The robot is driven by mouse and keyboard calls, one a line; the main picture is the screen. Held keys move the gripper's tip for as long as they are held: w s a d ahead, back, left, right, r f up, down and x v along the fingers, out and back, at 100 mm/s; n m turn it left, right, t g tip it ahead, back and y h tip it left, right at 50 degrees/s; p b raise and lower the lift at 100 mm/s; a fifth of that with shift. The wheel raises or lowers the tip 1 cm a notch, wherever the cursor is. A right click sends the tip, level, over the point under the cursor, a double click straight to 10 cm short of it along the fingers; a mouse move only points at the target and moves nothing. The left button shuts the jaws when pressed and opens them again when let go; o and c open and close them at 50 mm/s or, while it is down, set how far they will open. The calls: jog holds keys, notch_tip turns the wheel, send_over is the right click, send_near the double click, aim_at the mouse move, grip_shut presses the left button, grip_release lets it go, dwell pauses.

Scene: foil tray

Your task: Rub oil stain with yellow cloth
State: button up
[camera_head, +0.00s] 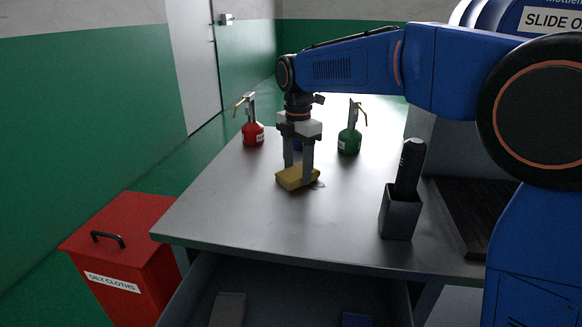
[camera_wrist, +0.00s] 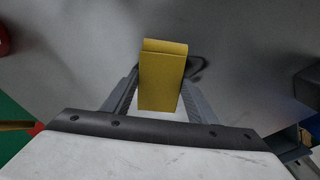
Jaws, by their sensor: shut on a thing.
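The yellow cloth (camera_head: 292,180) is a folded pad low over the grey table, at about its middle. My gripper (camera_head: 299,176) points down and is shut on it, one finger on each side. In the wrist view the yellow cloth (camera_wrist: 162,78) sits between the fingers of my gripper (camera_wrist: 160,100). A dark, curved mark, seemingly the oil stain (camera_wrist: 197,67), shows on the table just right of the cloth in the wrist view. The cloth hides part of it. In the head view a small shiny patch (camera_head: 318,184) shows beside the cloth. I cannot tell whether the cloth touches the table.
A red oil can (camera_head: 253,134) and a green one (camera_head: 349,141) stand behind my gripper, with something blue between them. A grey holder (camera_head: 399,215) with a black object stands front right. A red "OILY CLOTHS" bin (camera_head: 122,262) is left of the table (camera_head: 215,215). An open drawer is below.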

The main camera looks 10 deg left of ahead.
aim_at(315, 182)
jog(key=shift+s+d+f, duration=0.1)
jog(key=shift+d, duration=2.4)
jog(key=shift+d, duration=1.7)
jog(key=shift+r, duration=0.25)
jog(key=shift+r, duration=2.9)
notch_tip(315, 182, up, 3)
